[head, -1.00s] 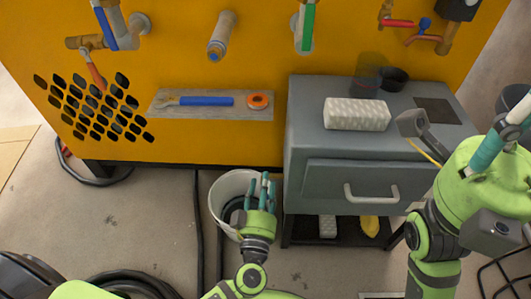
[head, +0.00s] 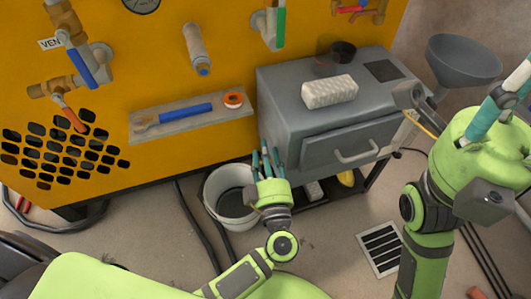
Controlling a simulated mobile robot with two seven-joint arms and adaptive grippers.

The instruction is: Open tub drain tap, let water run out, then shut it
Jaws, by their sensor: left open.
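Several taps stick out of the yellow panel. A brass one at upper left has a blue lever (head: 82,68); below it is an orange-red lever (head: 68,114). Another has a green lever (head: 281,28). I cannot tell which is the tub drain tap, and no running water shows. A white bucket (head: 212,186) stands on the floor below the panel. My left gripper (head: 266,160) is open and empty, in front of the bucket's right side in the picture, away from the taps. My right gripper (head: 510,88) is partly cut off at the right edge; its jaw state is unclear.
A grey cabinet (head: 300,135) with a white textured block (head: 329,92) stands right of the bucket. A grey funnel (head: 463,62) is at right. A floor grate (head: 380,247) and dark hoses lie on the floor.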

